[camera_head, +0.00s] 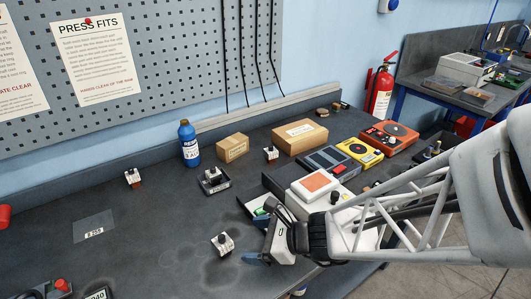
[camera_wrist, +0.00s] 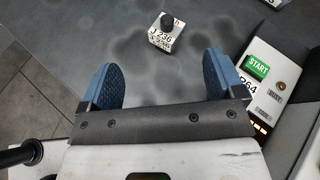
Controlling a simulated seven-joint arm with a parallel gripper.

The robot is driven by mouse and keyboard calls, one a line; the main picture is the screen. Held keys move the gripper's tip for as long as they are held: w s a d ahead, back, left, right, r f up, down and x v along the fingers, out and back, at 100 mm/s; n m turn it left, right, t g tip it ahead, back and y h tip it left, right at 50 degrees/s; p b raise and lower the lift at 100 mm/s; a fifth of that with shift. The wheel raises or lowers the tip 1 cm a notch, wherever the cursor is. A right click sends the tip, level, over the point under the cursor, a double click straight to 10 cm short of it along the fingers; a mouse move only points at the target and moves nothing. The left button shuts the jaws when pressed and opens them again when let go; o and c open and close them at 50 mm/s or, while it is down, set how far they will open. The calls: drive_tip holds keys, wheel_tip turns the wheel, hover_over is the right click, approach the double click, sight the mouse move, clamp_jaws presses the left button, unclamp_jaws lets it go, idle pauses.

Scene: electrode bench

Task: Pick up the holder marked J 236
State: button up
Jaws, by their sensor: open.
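The holder marked J 236 (camera_wrist: 166,38) is a small white block with a black knob on top.
A box with a green START button (camera_wrist: 258,66) stands right of my gripper. Other small holders (camera_head: 133,178) (camera_head: 271,153), a blue bottle (camera_head: 189,146), cardboard boxes (camera_head: 232,148) and orange and yellow devices (camera_head: 389,137) stand farther back. The bench around the holder is clear.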

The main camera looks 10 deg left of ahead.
sight(225, 238)
drive_tip(key=shift+w+a+f+m+t+y, duration=0.15)
drive_tip(key=shift+w+a+f+m+t, duration=0.25)
drive_tip(key=shift+f+m, duration=0.3)
drive_tip(key=shift+w+a+f+m+t+y, duration=0.1)
drive_tip(key=shift+a+f+m+t+y, duration=0.1)
drive_tip(key=shift+a+f+m, duration=0.45)
drive_tip(key=shift+d+r, duration=0.1)
drive_tip(key=shift+r, duration=0.1)
drive_tip(key=shift+x, duration=1.2)
drive_tip(key=shift+x, duration=2.65)
drive_tip(key=shift+s, duration=0.15)
drive_tip(key=c, duration=1.1)
drive_tip(key=shift+r, duration=0.2)
drive_tip(key=shift+c, duration=0.2)
